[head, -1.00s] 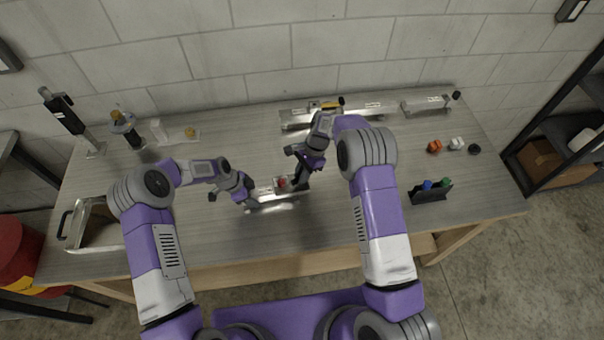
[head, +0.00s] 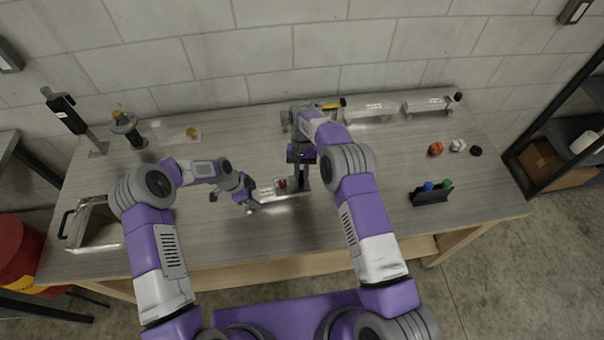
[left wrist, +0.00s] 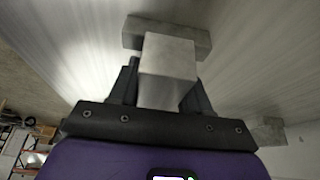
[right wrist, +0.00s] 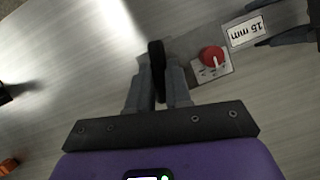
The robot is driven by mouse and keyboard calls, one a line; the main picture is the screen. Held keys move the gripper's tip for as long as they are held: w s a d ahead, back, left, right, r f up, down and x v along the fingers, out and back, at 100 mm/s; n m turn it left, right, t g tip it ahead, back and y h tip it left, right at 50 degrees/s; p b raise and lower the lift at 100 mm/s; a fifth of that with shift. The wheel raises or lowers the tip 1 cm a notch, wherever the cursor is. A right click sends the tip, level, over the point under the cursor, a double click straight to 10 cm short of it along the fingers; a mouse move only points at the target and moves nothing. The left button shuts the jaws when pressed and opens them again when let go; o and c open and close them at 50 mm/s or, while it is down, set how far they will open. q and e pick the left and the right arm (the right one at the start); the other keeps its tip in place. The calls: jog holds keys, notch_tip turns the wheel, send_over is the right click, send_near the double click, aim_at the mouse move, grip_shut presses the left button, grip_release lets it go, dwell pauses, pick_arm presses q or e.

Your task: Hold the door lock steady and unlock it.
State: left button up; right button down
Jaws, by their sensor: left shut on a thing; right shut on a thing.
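The door lock (head: 269,190) is a flat metal bar on the workbench, with a white "15 mm" label (right wrist: 246,31) and a red knob (head: 282,183). The knob (right wrist: 212,57) has a white pointer mark on a small plate. My left gripper (head: 250,203) is shut on the lock's left end; in the left wrist view its fingers clasp a metal block (left wrist: 168,70). My right gripper (head: 303,184) points down at the lock's right end. In the right wrist view it is shut on an upright black handle (right wrist: 157,68) beside the knob plate. The exact contact is partly hidden.
A metal tray (head: 97,225) stands at the bench's left end. Metal boxes (head: 368,110) line the back. Orange (head: 435,149) and white (head: 457,146) small parts and a black holder (head: 431,196) with blue and green tops are at right. The front of the bench is clear.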

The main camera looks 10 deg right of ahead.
jog(key=shift+a+n+h, duration=0.1)
jog(key=shift+n+h, duration=0.4)
jog(key=shift+n, duration=1.1)
jog(key=c, duration=1)
grip_release()
jog(key=shift+c, duration=0.2)
jog(key=v, duration=0.6)
jog(key=shift+w, duration=0.1)
jog(key=shift+w+r, duration=0.2)
jog(key=shift+r, duration=0.45)
